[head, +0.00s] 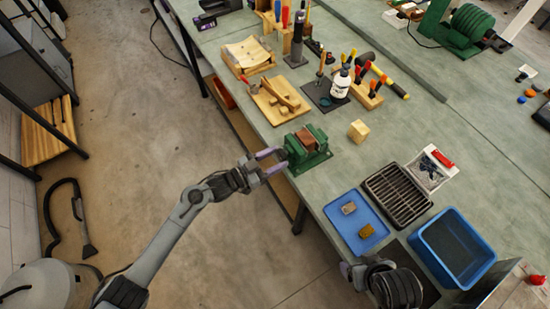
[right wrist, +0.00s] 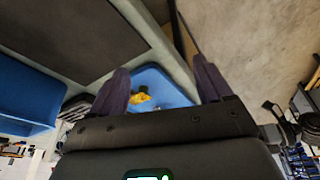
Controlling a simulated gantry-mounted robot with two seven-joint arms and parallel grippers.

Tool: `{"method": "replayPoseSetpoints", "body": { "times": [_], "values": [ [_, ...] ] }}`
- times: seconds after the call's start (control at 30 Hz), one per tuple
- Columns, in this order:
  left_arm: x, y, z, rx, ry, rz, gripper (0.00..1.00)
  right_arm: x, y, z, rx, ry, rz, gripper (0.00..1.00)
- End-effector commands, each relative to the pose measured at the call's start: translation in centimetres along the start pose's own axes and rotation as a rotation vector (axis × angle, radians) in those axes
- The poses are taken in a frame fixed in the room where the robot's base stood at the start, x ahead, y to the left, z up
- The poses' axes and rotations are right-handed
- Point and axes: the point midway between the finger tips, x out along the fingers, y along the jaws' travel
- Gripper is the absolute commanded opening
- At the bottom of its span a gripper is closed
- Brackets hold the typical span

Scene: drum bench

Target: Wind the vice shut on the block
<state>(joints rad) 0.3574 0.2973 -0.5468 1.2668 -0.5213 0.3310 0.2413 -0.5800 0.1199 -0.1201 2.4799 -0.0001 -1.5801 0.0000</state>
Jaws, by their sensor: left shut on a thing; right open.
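The green vice (head: 318,158) stands at the bench's near left edge in the head view. A reddish-brown block (head: 305,139) sits between its jaws; any gap beside it is too small to make out. My left gripper (head: 278,160) is at the vice's outer end, over the bench edge, its purple fingers shut on the vice handle. The handle is mostly hidden by the fingers. My right gripper is low in the head view, over the bench's near end, and mostly hidden by its wrist. In the right wrist view its fingers (right wrist: 160,66) are apart, with nothing held.
A pale wooden cube (head: 358,131) lies on the bench right of the vice. A blue tray (head: 343,211) with two small pieces, a black rack (head: 397,194) and a blue bin (head: 452,247) are nearer. Tools and a white bottle (head: 341,82) stand behind.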

Motion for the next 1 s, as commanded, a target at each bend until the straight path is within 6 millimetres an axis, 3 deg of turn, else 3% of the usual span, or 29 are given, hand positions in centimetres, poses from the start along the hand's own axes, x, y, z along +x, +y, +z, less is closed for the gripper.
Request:
{"method": "replayPoseSetpoints", "body": {
  "times": [0.3,0.33,0.5,0.83,1.0],
  "values": [
    [0.0,-0.1,-0.4,0.004,0.008,0.001,0.23,0.0,0.0,0.0,0.0,0.0,0.0,0.79],
    [0.0,-0.1,-0.4,0.004,0.008,0.001,0.55,0.0,0.0,0.0,0.0,0.0,0.0,0.79],
    [0.0,-0.1,-0.3,0.003,0.005,0.0,0.79,0.0,0.0,0.0,0.0,0.0,0.0,0.79],
    [-0.2,0.0,-0.1,0.001,0.002,0.0,0.79,0.0,0.0,0.0,0.0,0.0,0.0,0.79],
    [-1.8,-0.1,0.0,0.001,-0.001,-0.001,0.79,-0.2,0.0,-0.1,0.0,0.0,0.0,0.79]
  ]
}}
